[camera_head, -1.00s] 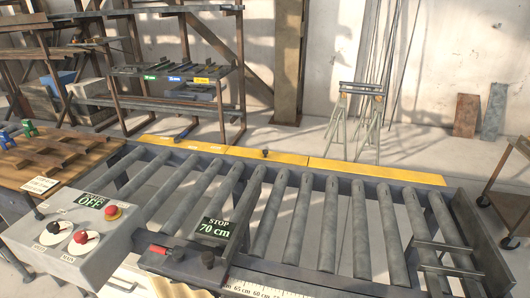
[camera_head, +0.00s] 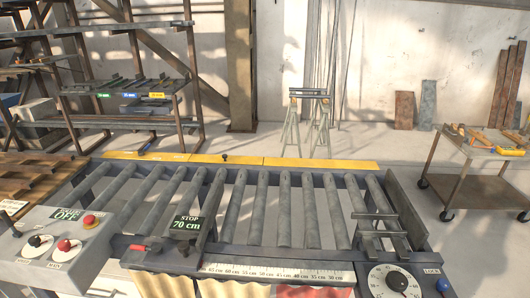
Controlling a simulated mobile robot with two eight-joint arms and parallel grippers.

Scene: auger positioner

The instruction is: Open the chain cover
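A yellow cover strip (camera_head: 320,162), which looks like the chain cover, runs along the far side of the grey roller conveyor (camera_head: 292,251). It lies flat in sections with seams between them. A small black knob (camera_head: 224,157) stands on it left of the middle. Neither of my grippers is in view.
The control box (camera_head: 58,238) at front left reads OFF. A STOP 70 cm sign (camera_head: 187,223), a ruler (camera_head: 275,270) and a dial (camera_head: 395,281) line the near side. A tool cart (camera_head: 475,180) stands right. Floor behind the strip is clear near a trestle (camera_head: 308,120).

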